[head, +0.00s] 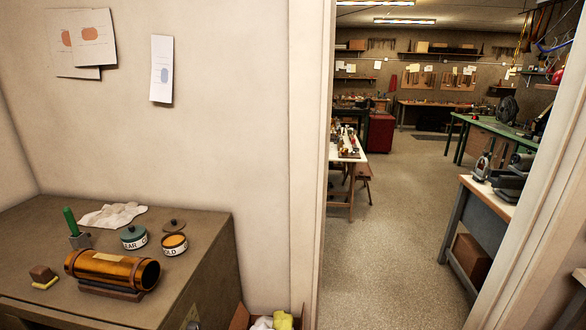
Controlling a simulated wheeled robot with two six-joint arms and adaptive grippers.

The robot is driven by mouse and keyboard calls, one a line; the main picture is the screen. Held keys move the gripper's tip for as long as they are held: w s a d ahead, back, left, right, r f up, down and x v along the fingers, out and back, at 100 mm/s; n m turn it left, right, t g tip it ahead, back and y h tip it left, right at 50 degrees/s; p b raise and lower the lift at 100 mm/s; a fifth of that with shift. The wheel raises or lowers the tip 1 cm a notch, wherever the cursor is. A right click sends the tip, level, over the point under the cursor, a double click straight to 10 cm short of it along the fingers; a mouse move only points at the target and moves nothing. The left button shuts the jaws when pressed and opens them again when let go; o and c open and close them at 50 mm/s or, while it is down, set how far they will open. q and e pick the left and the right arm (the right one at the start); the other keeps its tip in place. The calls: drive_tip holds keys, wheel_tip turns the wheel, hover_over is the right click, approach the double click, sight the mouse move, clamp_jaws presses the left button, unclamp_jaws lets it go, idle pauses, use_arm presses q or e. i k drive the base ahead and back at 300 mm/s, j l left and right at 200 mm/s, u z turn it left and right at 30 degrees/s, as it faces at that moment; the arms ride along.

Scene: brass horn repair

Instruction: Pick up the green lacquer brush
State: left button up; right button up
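The green lacquer brush (70,222) stands upright at the left on the brown cabinet top (205,222). Its green handle points up, and its lower end is in or behind a small grey holder (80,241). Neither of my grippers shows in the head view.
Beside the brush are a white cloth (112,215), a lidded teal can (134,238), an open can (174,244) with its lid (174,226) behind, a brass tube (112,268) on a cradle and a brown block (43,275). A doorway right of the wall opens onto clear floor (390,230).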

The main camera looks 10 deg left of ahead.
sight(71, 221)
drive_tip(key=u, duration=1.9)
drive_tip(key=z, duration=0.55)
drive_tip(key=j+z, duration=1.2)
drive_tip(key=k+j+z, duration=0.1)
drive_tip(key=z, duration=0.25)
drive_tip(key=k+j, duration=0.05)
drive_tip(key=j, duration=0.05)
